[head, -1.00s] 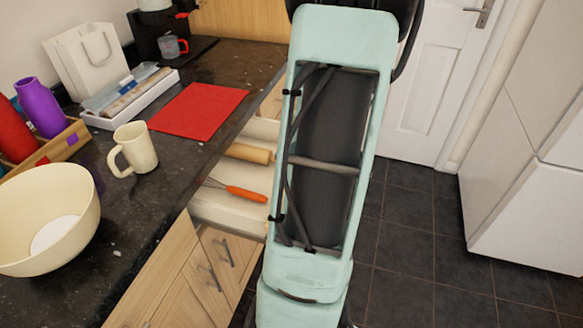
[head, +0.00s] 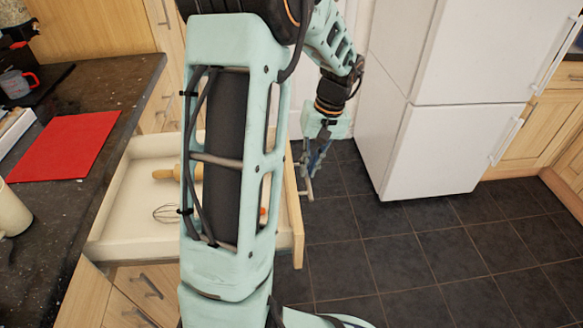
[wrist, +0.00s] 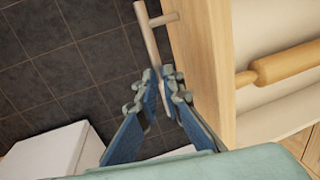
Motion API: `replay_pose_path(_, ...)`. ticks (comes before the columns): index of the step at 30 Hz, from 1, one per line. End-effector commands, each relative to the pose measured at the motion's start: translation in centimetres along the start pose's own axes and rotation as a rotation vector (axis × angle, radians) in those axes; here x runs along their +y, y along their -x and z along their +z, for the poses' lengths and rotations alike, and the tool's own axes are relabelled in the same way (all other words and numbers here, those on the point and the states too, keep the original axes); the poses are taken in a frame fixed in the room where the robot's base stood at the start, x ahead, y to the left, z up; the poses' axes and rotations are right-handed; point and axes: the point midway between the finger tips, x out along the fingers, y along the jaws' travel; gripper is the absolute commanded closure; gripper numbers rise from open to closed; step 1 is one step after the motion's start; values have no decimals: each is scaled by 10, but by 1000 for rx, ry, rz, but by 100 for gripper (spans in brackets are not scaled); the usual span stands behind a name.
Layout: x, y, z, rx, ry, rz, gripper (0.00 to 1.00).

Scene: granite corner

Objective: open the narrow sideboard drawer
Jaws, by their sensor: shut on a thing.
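The narrow sideboard drawer (head: 130,205) stands pulled well out from under the dark counter, its inside open to view. Its wooden front (head: 293,215) faces the open floor and also shows in the wrist view (wrist: 205,60). My gripper (head: 318,160) is at the outer side of that front. In the wrist view my gripper's fingers (wrist: 161,88) are closed around one end of the drawer's bar handle (wrist: 149,35). The handle (head: 308,182) also shows in the head view, partly covered by the fingers. My arm hides the drawer's middle.
A rolling pin (head: 165,174), a whisk (head: 166,213) and a partly hidden orange item lie in the drawer. A red mat (head: 65,147) and a mug (head: 12,212) are on the counter. A white fridge (head: 430,150) stands right; tiled floor (head: 370,255) between is clear.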

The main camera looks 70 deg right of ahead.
Motion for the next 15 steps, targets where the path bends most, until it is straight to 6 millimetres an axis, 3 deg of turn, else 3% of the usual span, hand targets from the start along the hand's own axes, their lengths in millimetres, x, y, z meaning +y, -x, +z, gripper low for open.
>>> replay_pose_path(15,9,2,0,0,1,0,100)
